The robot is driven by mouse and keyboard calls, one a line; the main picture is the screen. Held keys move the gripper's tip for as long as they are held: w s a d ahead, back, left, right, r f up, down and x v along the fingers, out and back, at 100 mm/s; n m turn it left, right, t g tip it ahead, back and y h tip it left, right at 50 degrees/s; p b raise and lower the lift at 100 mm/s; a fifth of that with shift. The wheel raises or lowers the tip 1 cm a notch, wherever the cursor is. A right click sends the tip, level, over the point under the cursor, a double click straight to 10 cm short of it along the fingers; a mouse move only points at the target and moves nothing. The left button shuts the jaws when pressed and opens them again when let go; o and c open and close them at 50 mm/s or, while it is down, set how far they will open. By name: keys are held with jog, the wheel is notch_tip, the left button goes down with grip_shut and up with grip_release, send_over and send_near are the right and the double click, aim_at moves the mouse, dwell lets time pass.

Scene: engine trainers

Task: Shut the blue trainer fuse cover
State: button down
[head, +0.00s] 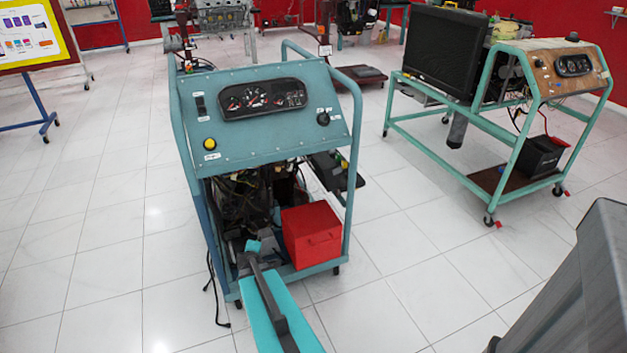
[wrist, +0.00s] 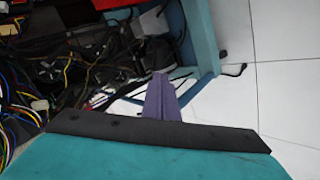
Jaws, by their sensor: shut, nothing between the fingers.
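The blue trainer (head: 265,145) stands in the middle of the head view, with a gauge panel on top and an open engine bay below. A dark, flat box-like part (head: 334,172) juts out on its right side, tilted; it may be the fuse box with its cover, but I cannot tell the cover's position surely. My gripper (wrist: 160,78) is shut and empty in the wrist view, its fingers pointing toward the trainer's lower frame and cables. In the head view my arm reaches to the trainer's lower front, left of the red box and apart from the dark part.
A red box (head: 312,235) sits on the trainer's lower right shelf. Loose wires (wrist: 90,70) fill the bay near my gripper. A grey block (head: 580,290) fills the lower right.

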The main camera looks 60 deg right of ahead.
jog(key=s+d+r+n+t+h+b, duration=0.1)
jog(key=s+d+r+n+h+b, duration=0.1)
jog(key=d+r, duration=0.3)
jog(key=s+d+r+n+t+h+b, duration=0.2)
jog(key=d+r, duration=0.4)
jog(key=d, duration=0.6)
jog(key=s+d+r+n+t+h+b, duration=0.1)
jog(key=s+d+r+h+b, duration=0.3)
jog(key=d, duration=0.5)
notch_tip(320, 180, up, 2)
jog(key=shift+s+d+r+n+t+b, duration=0.15)
jog(key=shift+s+r+n+t+b, duration=0.2)
jog(key=shift+s+t+b, duration=0.45)
jog(key=shift+w+d+f, duration=0.1)
jog(key=shift+w+f, duration=0.05)
jog(key=shift+w, duration=0.1)
jog(key=w+d+r, duration=0.1)
jog(key=w+d, duration=0.3)
jog(key=d, duration=0.6)
jog(key=shift+d+r, duration=0.15)
jog(key=shift+d, duration=0.15)
